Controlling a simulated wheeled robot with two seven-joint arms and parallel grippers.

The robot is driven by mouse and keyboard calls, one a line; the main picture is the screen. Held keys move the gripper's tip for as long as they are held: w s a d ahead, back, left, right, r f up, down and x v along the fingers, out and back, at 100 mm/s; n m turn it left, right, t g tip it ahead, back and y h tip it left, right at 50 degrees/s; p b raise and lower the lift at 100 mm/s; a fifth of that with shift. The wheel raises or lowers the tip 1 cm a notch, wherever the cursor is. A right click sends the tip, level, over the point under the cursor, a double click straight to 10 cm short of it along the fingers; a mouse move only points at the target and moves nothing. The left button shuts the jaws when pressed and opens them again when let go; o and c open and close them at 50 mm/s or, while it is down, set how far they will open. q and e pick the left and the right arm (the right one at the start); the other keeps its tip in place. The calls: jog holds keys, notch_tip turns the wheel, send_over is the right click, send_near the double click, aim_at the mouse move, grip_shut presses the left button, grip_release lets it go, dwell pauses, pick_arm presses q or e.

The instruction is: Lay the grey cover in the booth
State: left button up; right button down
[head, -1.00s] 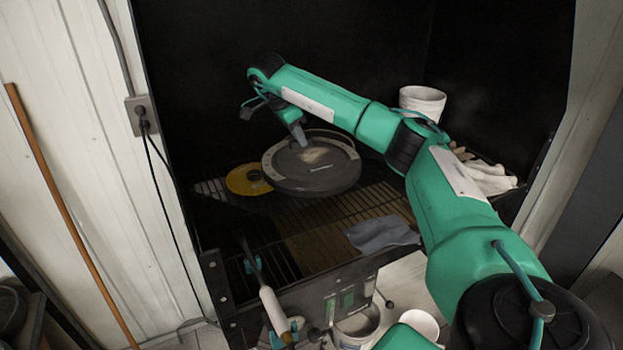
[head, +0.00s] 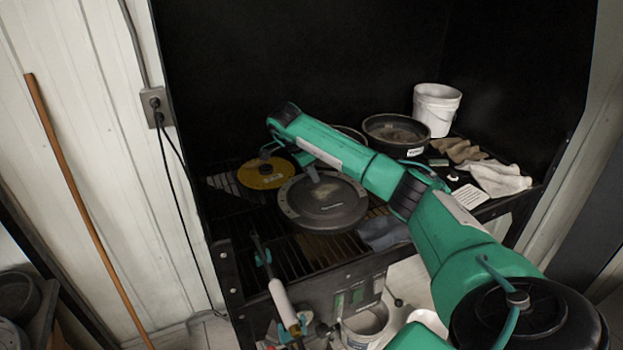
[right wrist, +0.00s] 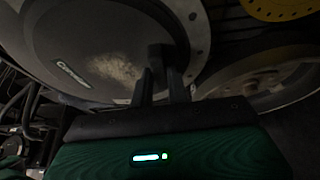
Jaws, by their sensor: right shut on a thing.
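The grey cover (head: 325,206) is a round dark-grey disc with a lighter rim band and a dusty patch near its middle. It is over the slatted grate inside the dark booth (head: 300,60). My right gripper (head: 312,172) is shut on the cover at a small dark knob or grip near its far side. In the right wrist view the cover (right wrist: 100,45) fills the upper left, and my fingers (right wrist: 165,85) close on that dark piece. Whether the cover touches the grate is hard to tell. My left gripper is not in view.
A yellow disc (head: 262,173) lies at the cover's left. Behind my arm are a round dark pan (head: 396,134), a white bucket (head: 436,108) and gloves (head: 497,178). A grey cloth (head: 384,232) lies right of the cover. Bare grate slats (head: 285,262) show in front.

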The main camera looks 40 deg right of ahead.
notch_tip(320, 180, down, 2)
jog(key=shift+f, duration=0.2)
jog(key=c, duration=1.4)
grip_release()
jog(key=shift+f, duration=0.1)
jog(key=shift+o, duration=0.2)
jog(key=b+v, duration=0.1)
jog(key=v, duration=0.3)
jog(key=shift+w, duration=0.1)
jog(key=s+v, duration=0.1)
jog(key=v, duration=0.7)
jog(key=shift+w, duration=0.45)
